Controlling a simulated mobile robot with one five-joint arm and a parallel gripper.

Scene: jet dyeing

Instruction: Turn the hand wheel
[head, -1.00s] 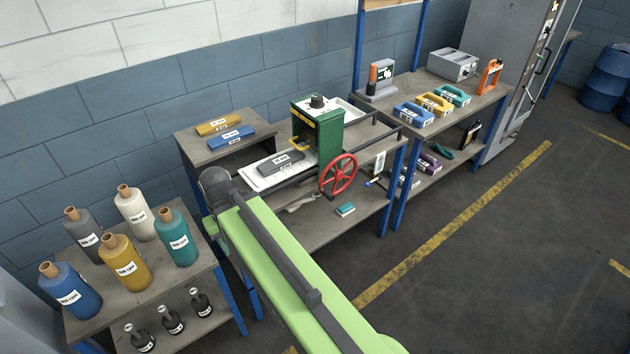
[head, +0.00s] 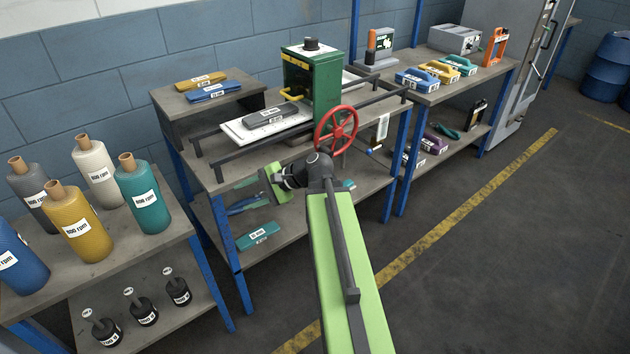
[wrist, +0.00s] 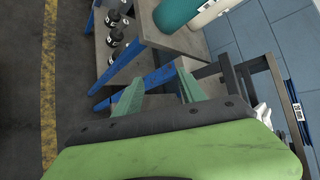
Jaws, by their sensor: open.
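The red hand wheel (head: 336,129) stands upright at the front of the green machine (head: 313,78) on the workbench, in the head view. Its lower rim is close to my arm's dark joint in the picture; I cannot tell whether they touch. My gripper (head: 238,195) is left of and below the wheel, pointing left, away from it. In the wrist view my gripper (wrist: 160,72) is open, with two teal fingers apart and nothing between them. The wheel does not show in the wrist view.
A white plate (head: 238,129) carries a grey labelled block (head: 270,115) on rails left of the machine. The lower shelf holds a teal block (head: 258,236). A rack of thread cones (head: 76,222) stands at left. The floor (head: 480,260) at right is clear.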

